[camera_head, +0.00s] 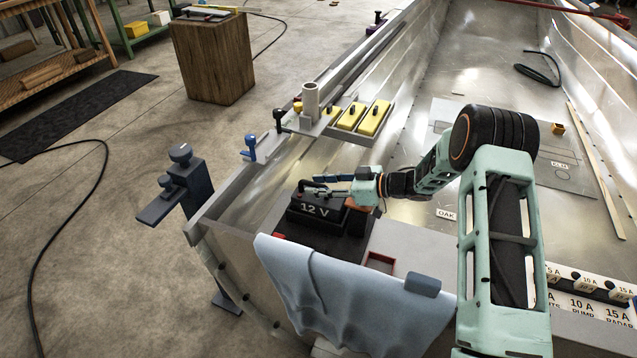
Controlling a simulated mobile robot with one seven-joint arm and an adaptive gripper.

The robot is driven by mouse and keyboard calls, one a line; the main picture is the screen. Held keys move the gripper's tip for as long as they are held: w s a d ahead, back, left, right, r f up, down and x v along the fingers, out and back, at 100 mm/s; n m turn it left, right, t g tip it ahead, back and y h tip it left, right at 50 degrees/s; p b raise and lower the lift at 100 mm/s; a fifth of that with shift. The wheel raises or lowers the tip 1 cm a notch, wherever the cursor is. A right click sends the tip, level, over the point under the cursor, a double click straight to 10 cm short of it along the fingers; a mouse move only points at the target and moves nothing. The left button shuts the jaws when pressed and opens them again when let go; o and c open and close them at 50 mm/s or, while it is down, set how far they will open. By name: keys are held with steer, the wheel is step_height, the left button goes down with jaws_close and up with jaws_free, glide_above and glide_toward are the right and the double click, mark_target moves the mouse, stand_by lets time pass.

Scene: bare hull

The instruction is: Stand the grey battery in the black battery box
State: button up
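A dark grey battery (314,211) marked "12 V" stands upright near the left end of the hull. Below it is a low black shape (310,238), which looks like the battery box. I cannot tell whether the battery is seated inside it or only above it. My gripper (312,188) reaches in from the right, with its fingers at the top of the battery. The view is too small to tell whether the fingers are closed on its handle. An orange part (357,204) shows between the wrist and the battery's right end.
A light blue cloth (345,300) hangs over the near hull edge, with a grey block (422,285) on it. A small red-rimmed opening (380,262) lies right of the battery. Yellow blocks (350,116) stand in a tray behind. A fuse panel (590,298) is at lower right.

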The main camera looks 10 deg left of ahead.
steer(key=shift+d+r, duration=0.15)
steer(key=shift+d, duration=0.4)
steer(key=v, duration=1.1)
steer(key=shift+a+r, duration=0.15)
steer(key=shift+r, duration=0.15)
